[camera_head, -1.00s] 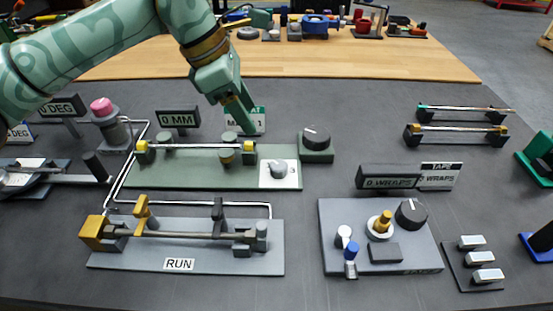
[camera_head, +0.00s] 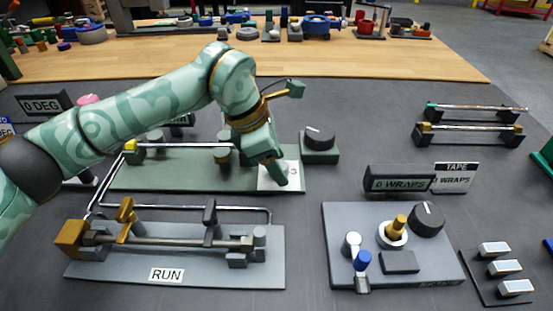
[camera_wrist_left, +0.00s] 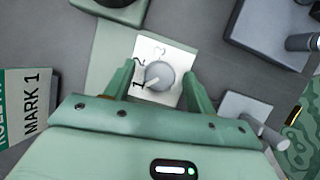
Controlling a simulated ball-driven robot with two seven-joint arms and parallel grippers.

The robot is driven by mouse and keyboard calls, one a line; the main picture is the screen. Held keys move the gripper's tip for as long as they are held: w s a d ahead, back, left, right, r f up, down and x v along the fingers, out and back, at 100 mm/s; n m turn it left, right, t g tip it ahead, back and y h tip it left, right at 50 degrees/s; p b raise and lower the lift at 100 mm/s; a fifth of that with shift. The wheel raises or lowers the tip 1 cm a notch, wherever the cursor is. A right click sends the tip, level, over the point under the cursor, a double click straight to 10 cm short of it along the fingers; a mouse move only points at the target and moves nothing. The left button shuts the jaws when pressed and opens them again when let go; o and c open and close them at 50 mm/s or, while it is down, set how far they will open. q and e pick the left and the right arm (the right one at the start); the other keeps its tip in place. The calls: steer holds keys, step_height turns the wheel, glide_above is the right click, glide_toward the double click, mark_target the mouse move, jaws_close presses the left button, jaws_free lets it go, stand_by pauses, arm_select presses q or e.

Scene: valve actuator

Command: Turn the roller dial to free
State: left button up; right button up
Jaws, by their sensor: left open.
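A round grey dial (camera_wrist_left: 160,75) sits on a white plate marked 1, 2 and 3, at the right end of the green roller board (camera_head: 150,178). Its pale pointer mark faces the 1. My left gripper (camera_wrist_left: 158,84) is open and comes down over this plate, with one finger on each side of the dial; I cannot tell whether they touch it. In the head view my left gripper (camera_head: 278,178) hides most of this dial. A black dial (camera_head: 320,136) stands on a green block just right of the board. No "free" label is readable. My right gripper is not in view.
A sign reading MARK 1 (camera_wrist_left: 28,105) stands near the gripper. The grey RUN board (camera_head: 215,270) lies in front, with upright levers. The tape board (camera_head: 340,225) with its knobs is at right. Dark table is clear between the boards.

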arm_select(q)
steer(key=c, duration=1)
steer(key=shift+o, duration=0.2)
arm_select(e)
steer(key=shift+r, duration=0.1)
arm_select(q)
steer(key=shift+s+r+n+t+p, duration=0.1)
steer(key=shift+r+n+t+p, duration=0.2)
steer(key=shift+n+p, duration=0.55)
steer(key=n+t+p, duration=0.1)
steer(key=n+p, duration=0.1)
steer(key=p, duration=0.1)
steer(key=n+y+p, duration=0.1)
steer(key=n+p, duration=0.1)
steer(key=p, duration=0.2)
steer(key=shift+n+t, duration=0.35)
steer(key=shift+t, duration=0.05)
steer(key=shift+d+f+n+t+y+p, duration=0.1)
steer(key=shift+f+n+t+y+p, duration=0.15)
steer(key=shift+n+p, duration=0.95)
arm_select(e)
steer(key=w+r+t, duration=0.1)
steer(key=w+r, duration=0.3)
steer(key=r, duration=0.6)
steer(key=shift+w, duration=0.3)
arm_select(q)
steer(key=o, duration=1)
steer(key=shift+c, duration=0.2)
